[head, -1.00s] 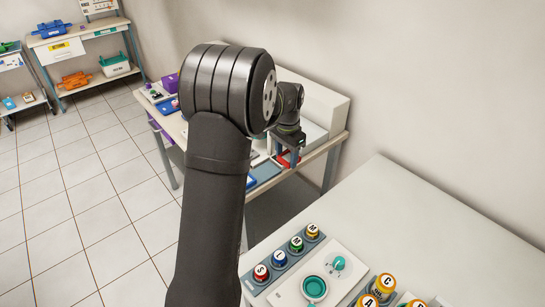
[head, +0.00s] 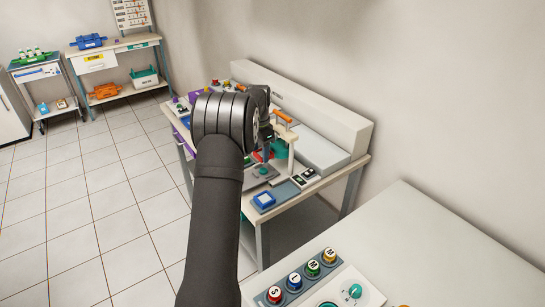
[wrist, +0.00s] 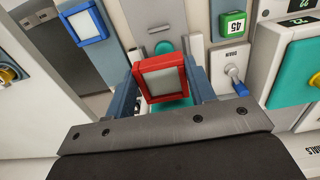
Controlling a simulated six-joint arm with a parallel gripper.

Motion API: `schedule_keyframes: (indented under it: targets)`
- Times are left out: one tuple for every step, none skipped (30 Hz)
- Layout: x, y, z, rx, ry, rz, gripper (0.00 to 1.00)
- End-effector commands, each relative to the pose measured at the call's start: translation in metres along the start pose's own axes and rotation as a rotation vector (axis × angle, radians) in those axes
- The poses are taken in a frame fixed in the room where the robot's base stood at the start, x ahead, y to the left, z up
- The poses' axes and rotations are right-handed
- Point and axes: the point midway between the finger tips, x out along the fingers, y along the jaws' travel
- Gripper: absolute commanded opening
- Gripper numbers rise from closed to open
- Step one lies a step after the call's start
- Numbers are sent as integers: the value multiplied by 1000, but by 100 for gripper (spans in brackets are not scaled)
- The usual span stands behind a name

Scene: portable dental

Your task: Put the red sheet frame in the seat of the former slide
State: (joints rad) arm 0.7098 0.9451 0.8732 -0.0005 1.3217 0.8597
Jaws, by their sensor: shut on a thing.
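The red sheet frame (wrist: 188,73) is a small square red rim around a pale sheet, held in my gripper (wrist: 163,86) in the wrist view. Both blue-grey fingers are shut on its sides. In the head view my gripper is over the far workbench, largely hidden by my arm, and a bit of the red frame (head: 262,156) shows. A grey plate (wrist: 152,18) with a teal knob (wrist: 164,46) lies beyond the frame in the wrist view. It may be the former slide; I cannot make out its seat, which the held frame may cover.
A blue frame (wrist: 82,25) lies left of the plate; it also shows on the bench front (head: 264,200). A green 45 block (wrist: 232,25), a drain switch (wrist: 232,72) and a teal-faced unit (wrist: 295,75) stand to the right. An orange handle (head: 282,117) rises behind my gripper.

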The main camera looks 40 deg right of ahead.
Motion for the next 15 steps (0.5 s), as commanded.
schedule_keyframes:
  targets:
    - [1,-3,0,1,0,1,29]
    - [1,-4,0,1,0,0,29]
    - [2,-4,0,2,0,0,29]
    - [3,-5,0,2,0,0,29]
    - [4,-5,0,2,0,0,29]
    - [6,-5,0,2,0,0,29]
    - [8,-5,0,2,-1,0,29]
    - [10,-5,0,2,-1,1,29]
    - [14,-5,0,2,-1,1,29]
    - [17,-4,0,2,-2,2,29]
    - [20,-4,0,2,-2,2,29]
    - [24,-4,0,2,-2,2,29]
    - [27,-4,0,2,-1,1,29]
    - [30,-4,0,2,-1,1,29]
    - [33,-4,0,2,-1,1,29]
